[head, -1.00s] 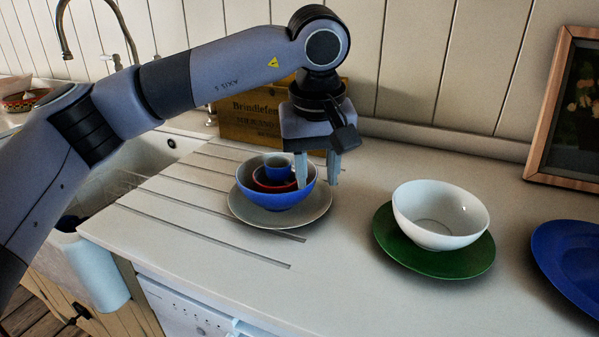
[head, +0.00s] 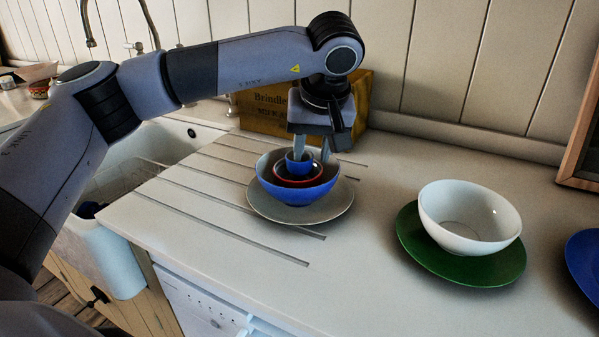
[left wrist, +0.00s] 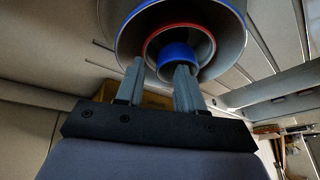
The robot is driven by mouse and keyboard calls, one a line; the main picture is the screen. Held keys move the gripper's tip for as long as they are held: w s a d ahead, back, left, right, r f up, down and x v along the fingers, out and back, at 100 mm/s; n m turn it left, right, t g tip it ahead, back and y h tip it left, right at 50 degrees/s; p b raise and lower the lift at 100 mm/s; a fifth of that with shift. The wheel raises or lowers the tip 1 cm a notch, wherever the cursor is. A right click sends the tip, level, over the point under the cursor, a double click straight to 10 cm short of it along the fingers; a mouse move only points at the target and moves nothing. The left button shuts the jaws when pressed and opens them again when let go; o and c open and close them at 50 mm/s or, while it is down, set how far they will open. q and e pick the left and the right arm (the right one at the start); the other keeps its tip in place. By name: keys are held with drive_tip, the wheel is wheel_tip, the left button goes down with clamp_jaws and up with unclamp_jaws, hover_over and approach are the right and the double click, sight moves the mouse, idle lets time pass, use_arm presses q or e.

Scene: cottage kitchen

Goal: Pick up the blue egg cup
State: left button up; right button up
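The small blue egg cup (head: 297,165) stands inside a red bowl (head: 318,174), which sits in a larger blue bowl (head: 300,197) on a pale plate (head: 331,210). My left gripper (head: 312,150) is open and points down at the nest. In the head view one finger is at the cup's rim, the other right of the cup. In the left wrist view the egg cup (left wrist: 178,56) is just beyond the fingertips (left wrist: 160,66), and one finger overlaps its rim. I cannot tell whether that finger is inside or behind the cup, or touching. My right gripper is out of view.
A wooden box (head: 262,110) stands close behind the nest. A white bowl (head: 470,225) on a green plate (head: 440,262) is to the right, then a blue plate (head: 585,262). The sink (head: 140,150) is left. The counter in front is clear.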

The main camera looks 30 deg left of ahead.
use_arm(q)
clamp_jaws()
drive_tip(key=shift+r, duration=0.15)
